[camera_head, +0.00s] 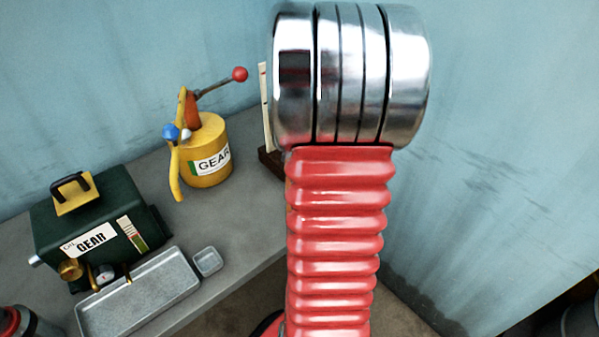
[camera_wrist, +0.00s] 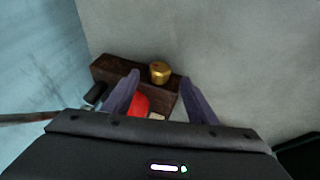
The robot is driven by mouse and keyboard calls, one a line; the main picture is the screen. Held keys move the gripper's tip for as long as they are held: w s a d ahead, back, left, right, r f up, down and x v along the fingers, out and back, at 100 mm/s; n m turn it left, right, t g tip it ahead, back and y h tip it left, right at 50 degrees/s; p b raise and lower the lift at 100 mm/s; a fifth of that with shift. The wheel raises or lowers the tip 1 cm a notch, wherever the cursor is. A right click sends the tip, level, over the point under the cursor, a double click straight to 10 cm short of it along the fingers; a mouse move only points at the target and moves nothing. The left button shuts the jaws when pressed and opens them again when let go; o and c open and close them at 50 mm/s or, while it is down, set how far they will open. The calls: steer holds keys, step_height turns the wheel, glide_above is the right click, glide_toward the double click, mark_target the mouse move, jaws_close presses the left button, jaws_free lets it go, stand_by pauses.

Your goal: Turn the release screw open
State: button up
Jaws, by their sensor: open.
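In the wrist view my gripper (camera_wrist: 160,98) is open, its two dark purple fingers spread apart. A brass knob (camera_wrist: 160,71) sits on a dark brown block (camera_wrist: 112,72), just beyond and between the fingertips. A red part (camera_wrist: 141,104) shows between the fingers, nearer my gripper. I cannot tell which part is the release screw. In the head view a yellow can (camera_head: 206,163) marked GEAR has a blue knob (camera_head: 171,132) and a lever with a red ball (camera_head: 240,74). My arm hides my gripper there.
A dark green box (camera_head: 140,205) marked GEAR has a brass knob (camera_head: 70,270) low on its front. A metal tray (camera_head: 140,297) and a small dish (camera_head: 208,261) lie in front. A white strip (camera_head: 265,100) stands on a block partly behind my arm. Blue walls close the back and right.

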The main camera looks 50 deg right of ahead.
steer(key=shift+x, duration=2.9)
steer(key=c, duration=1.1)
